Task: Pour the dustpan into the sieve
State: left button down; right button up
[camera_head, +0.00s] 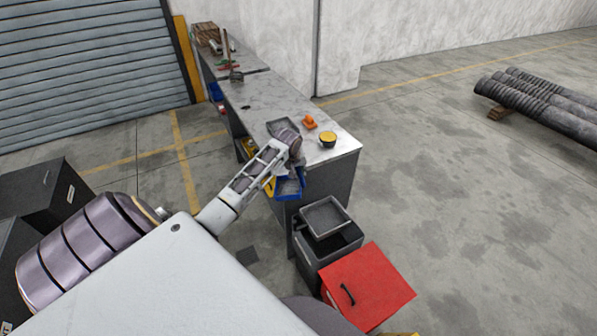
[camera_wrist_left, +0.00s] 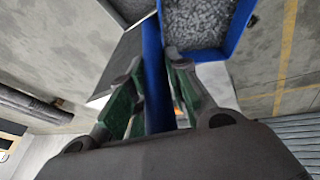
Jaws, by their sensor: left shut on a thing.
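The blue dustpan (camera_head: 291,186) hangs in the air beside the counter's near side in the head view. In the left wrist view the dustpan (camera_wrist_left: 237,28) holds grey granules. My left gripper (camera_wrist_left: 157,80) is shut on its blue handle, between green finger pads. In the head view my left wrist hides most of the gripper. A square grey tray with a raised rim, which looks like the sieve (camera_head: 325,217), sits over a dark open bin (camera_head: 342,243). It is below and right of the dustpan, apart from it. My right gripper is out of view.
A red box (camera_head: 367,286) with a black handle stands in front of the bin. Open floor lies to the right.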

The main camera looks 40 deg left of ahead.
pick_arm(q)
jog(key=shift+r+g+y, duration=0.6)
jog(key=shift+g+y, duration=0.2)
jog(key=shift+y, duration=0.2)
jog(key=shift+m, duration=0.3)
jog(key=shift+s+m, duration=0.1)
jog(key=shift+m, duration=0.3)
jog(key=d+r+m+t+h, duration=0.1)
jog(key=d+r+m, duration=0.15)
jog(key=d, duration=0.35)
jog(key=s+d+r+m+h+b, duration=0.1)
jog(key=d+r+m, duration=0.15)
jog(key=d, duration=0.35)
jog(key=d+r+m+t+h, duration=0.1)
jog(key=d+r, duration=0.2)
jog(key=d, duration=0.2)
jog(key=s+d+f+m+b, duration=0.2)
jog(key=s+d+f+b, duration=0.1)
jog(key=s+d+f, duration=0.5)
jog(key=shift+s+d+f+m+h, duration=0.2)
jog(key=shift+s+d+m+h, duration=0.15)
jog(key=shift+s+d, duration=0.5)
